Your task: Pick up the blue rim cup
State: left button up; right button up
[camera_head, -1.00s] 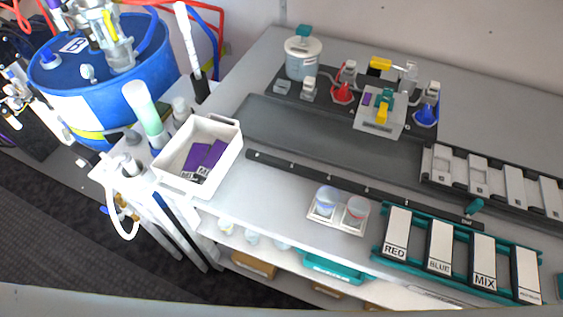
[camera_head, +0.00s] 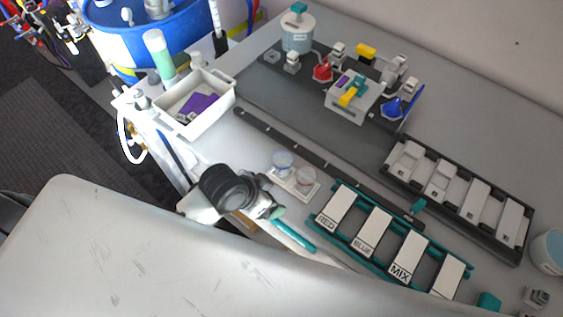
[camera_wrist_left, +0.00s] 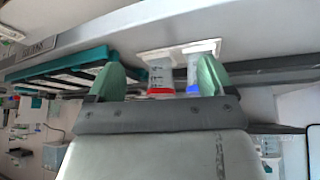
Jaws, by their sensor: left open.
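The blue rim cup (camera_head: 282,160) stands in a small white holder (camera_head: 302,192) near the table's front edge. A red rim cup (camera_head: 305,176) stands beside it to the right. My left gripper (camera_head: 274,208) is in front of the holder, apart from both cups. The left wrist view is upside down. There the two green fingers of my left gripper (camera_wrist_left: 160,80) are spread wide and empty. The red rim cup (camera_wrist_left: 161,78) shows between them, and the blue rim cup (camera_wrist_left: 193,74) is close to the right finger. My right gripper is out of view.
A teal rack (camera_head: 350,248) with labelled blocks is right of the holder. A white bin (camera_head: 215,112) with purple packets is at the left. A dark rail (camera_head: 310,155) runs behind the cups. A blue barrel (camera_head: 180,40) stands at the far left.

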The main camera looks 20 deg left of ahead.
pick_arm(q)
notch_tip(320, 180, up, 3)
jog(key=w+d+m+h, duration=0.1)
jog(key=w+d+m, duration=0.1)
jog(key=m, duration=0.1)
jog(key=m+g+h, duration=0.1)
jog(key=m+g, duration=0.1)
jog(key=m, duration=0.1)
send_near(282, 165)
jog(key=d+p, duration=0.2)
jog(key=shift+d+f, duration=0.3)
jog(key=shift+f, duration=0.1)
jog(key=x, duration=0.1)
jog(key=p+x, duration=0.1)
jog(key=x, duration=0.1)
jog(key=p+x, duration=0.1)
jog(key=shift+s+d+f, duration=0.25)
jog(key=shift+d, duration=0.1)
jog(key=shift+w+d+f+p, duration=0.15)
jog(key=shift+f+p, duration=0.15)
jog(key=shift+f, duration=0.05)
jog(key=c, duration=1)
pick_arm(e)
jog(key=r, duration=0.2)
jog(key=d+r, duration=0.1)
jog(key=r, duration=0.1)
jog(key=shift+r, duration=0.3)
